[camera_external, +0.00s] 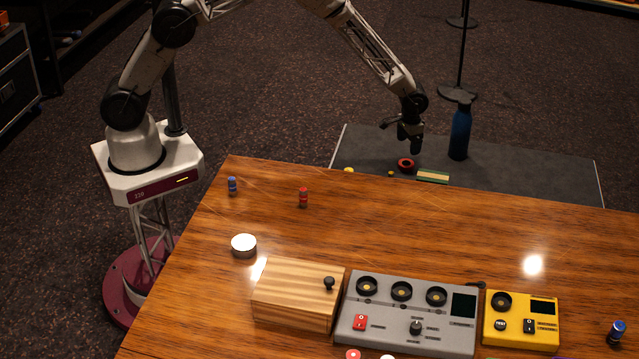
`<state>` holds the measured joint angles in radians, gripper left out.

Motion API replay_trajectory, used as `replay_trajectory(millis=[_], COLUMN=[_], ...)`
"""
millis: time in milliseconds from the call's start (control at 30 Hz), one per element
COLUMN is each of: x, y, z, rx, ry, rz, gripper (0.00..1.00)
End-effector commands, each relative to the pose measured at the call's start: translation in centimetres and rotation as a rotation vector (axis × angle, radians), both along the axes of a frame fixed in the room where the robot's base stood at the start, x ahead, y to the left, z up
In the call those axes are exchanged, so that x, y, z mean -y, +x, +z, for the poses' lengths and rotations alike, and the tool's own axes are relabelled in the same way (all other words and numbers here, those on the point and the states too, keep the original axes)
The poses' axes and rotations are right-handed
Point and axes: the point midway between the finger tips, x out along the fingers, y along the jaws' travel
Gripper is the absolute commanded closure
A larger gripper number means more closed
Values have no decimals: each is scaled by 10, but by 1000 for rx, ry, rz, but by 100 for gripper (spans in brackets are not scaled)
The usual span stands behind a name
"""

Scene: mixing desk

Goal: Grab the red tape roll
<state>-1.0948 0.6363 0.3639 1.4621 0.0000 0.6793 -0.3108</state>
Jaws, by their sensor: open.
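A small red tape roll (405,166) with a dark centre lies on the grey mat (545,180) beyond the far edge of the wooden desk. My gripper (411,150) points down just above the roll and slightly to its right. The gripper is open, and nothing shows between its fingers. The fingers are small and dark here, so the exact gap to the roll is hard to tell.
A dark blue bottle (460,132) stands upright close to the right of my gripper. A green and tan block (433,177) lies just right of the roll. Small yellow items (349,170) lie to its left. The desk (400,225) holds boxes nearer the camera.

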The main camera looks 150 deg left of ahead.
Motion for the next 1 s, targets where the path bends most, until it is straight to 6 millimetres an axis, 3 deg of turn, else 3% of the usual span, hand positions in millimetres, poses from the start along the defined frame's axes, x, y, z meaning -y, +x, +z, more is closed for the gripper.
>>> replay_trajectory(millis=[400, 800, 1000], x=[0, 1, 2], y=[1, 1, 2], z=[-24, -27, -39], rx=[0, 0, 0], ry=[0, 0, -1], rz=[0, 0, 0], gripper=[14, 14, 14])
